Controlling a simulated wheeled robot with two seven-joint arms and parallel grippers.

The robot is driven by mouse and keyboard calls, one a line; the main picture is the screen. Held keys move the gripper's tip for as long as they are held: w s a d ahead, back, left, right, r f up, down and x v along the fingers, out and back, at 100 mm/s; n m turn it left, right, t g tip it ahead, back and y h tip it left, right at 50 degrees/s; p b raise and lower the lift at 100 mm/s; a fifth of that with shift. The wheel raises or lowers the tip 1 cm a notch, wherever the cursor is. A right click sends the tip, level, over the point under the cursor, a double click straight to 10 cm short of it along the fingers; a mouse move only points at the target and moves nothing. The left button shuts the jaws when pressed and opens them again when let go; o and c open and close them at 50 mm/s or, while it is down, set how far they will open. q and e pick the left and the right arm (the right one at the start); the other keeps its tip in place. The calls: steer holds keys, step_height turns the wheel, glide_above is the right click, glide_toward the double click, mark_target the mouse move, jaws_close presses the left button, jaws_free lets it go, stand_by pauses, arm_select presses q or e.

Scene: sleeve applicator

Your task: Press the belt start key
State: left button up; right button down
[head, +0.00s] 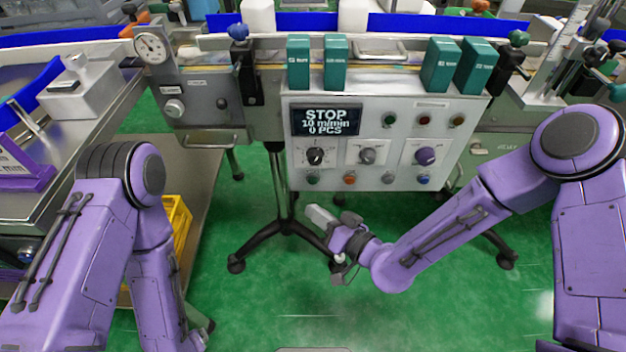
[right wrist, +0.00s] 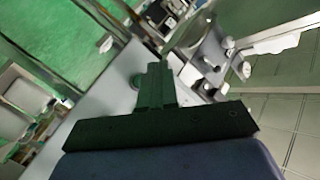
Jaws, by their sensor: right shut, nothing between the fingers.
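The grey control panel (head: 330,150) stands in the middle of the head view. Its display (head: 326,121) reads STOP, 10 m/min, 0 PCS. Along its lower edge is a row of small keys, among them a green key (head: 312,179) at the left, an orange-red key (head: 349,179) and a blue key (head: 423,179). Their labels are too small to read, so I cannot tell which is the belt start key. My right gripper (head: 316,214) is shut and empty, below the panel's lower left. Its closed fingers (right wrist: 156,85) show in the right wrist view. My left gripper is not visible.
Several teal boxes (head: 298,62) stand along the panel's top. A dark stand (head: 279,200) supports the machine. Green floor (head: 260,310) is clear below.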

mark_target(313, 181)
steer(key=shift+w, duration=2.4)
steer(key=shift+w, duration=0.15)
steer(key=shift+w, duration=0.3)
